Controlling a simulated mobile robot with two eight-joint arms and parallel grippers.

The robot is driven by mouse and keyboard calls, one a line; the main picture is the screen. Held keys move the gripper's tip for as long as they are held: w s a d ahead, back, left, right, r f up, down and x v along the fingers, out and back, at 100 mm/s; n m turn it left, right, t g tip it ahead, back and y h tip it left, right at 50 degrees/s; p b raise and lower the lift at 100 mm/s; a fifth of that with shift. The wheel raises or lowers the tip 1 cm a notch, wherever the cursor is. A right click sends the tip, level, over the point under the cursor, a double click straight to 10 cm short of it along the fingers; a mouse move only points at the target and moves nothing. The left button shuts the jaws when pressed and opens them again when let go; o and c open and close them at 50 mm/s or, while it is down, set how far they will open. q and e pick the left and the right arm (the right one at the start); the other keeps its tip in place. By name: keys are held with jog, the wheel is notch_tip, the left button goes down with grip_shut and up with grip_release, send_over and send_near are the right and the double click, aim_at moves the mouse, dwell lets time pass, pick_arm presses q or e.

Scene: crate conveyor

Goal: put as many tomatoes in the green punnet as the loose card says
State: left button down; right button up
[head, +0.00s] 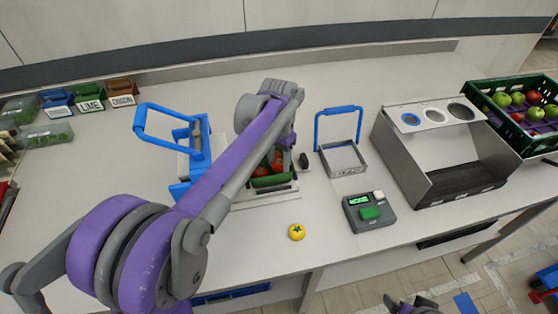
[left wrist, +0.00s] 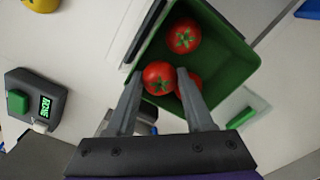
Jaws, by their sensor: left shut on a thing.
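The green punnet (head: 272,181) stands mid-table, partly hidden behind my left arm; its wall (left wrist: 228,38) shows in the left wrist view. My left gripper (left wrist: 155,80) is inside the punnet, shut on a red tomato (left wrist: 157,78). A second red tomato (left wrist: 184,36) lies in the punnet beyond it, and a third (left wrist: 196,79) shows partly behind the right finger. A yellow tomato-like fruit (head: 297,232) lies on the table in front of the punnet. Part of my right gripper (head: 412,304) shows at the bottom edge; its jaws are unclear. I cannot make out a loose card.
A grey device (head: 369,213) with a green button and lit display stands right of the punnet. A blue-handled tray (head: 343,158) and a metal chute (head: 440,150) stand behind. A crate (head: 500,88) of green and red produce is far right. Labelled bins (head: 90,102) stand far left.

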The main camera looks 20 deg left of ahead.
pick_arm(q)
jog(key=shift+c, duration=1)
grip_release()
jog(key=shift+r+p, duration=2)
jog(key=shift+r, duration=1.55)
pick_arm(e)
jog(key=r, duration=0.1)
jog(key=w+r, duration=0.1)
jog(key=r, duration=0.3)
jog(key=shift+w+r, duration=0.1)
jog(key=shift+w, duration=0.3)
pick_arm(q)
jog(key=s+d+f+n+t, duration=0.1)
jog(key=s+f+t, duration=0.1)
jog(key=s, duration=0.4)
jog(key=s+d+f+n+t, duration=0.1)
jog(key=s+d+f, duration=0.1)
jog(key=s, duration=0.5)
jog(key=s+d+f+t, duration=0.1)
jog(key=s+f+t, duration=0.1)
jog(key=s, duration=0.5)
jog(key=shift+s+d+f+n+t, duration=0.1)
jog(key=shift+d+f+n+t, duration=0.1)
jog(key=shift+f, duration=0.25)
jog(key=shift+s+d+f+n+t, duration=0.1)
jog(key=shift+d+f+n, duration=0.1)
jog(key=shift+f, duration=0.2)
